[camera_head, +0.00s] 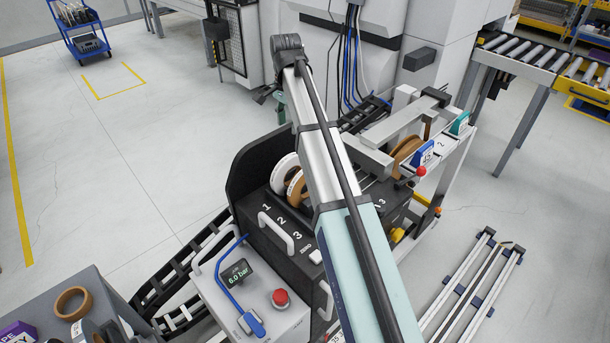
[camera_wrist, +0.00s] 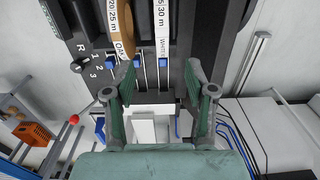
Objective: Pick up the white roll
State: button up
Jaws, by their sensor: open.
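The white roll (camera_head: 285,171) stands upright on edge in the black machine, left of the brown oak roll (camera_head: 297,188) in the head view. In the wrist view the white roll (camera_wrist: 164,22) shows edge-on at the top, with "WHITE" on its label; the oak roll (camera_wrist: 121,28) is to its left. My gripper (camera_wrist: 160,72) is open, its two green fingers wide apart and nothing between them. The white roll lies beyond the fingertips, apart from them, roughly in line with the gap. My arm hides part of the machine in the head view.
A front panel (camera_head: 250,285) with a red button and handles stands before the rolls. A black curved guard (camera_head: 250,165) is left of them. Blue (camera_head: 423,153) and teal (camera_head: 460,123) labelled items sit to the right. Blue slot clips (camera_wrist: 162,62) lie near the fingers.

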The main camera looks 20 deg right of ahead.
aim_at(290, 164)
notch_tip(290, 164, down, 11)
jog(key=p, duration=0.3)
jog(key=shift+a+f, duration=0.1)
jog(key=shift+f, duration=0.1)
jog(key=shift+w+f+p, duration=0.2)
jog(key=shift+f+p, duration=1.15)
jog(key=shift+f, duration=1.45)
grip_shut()
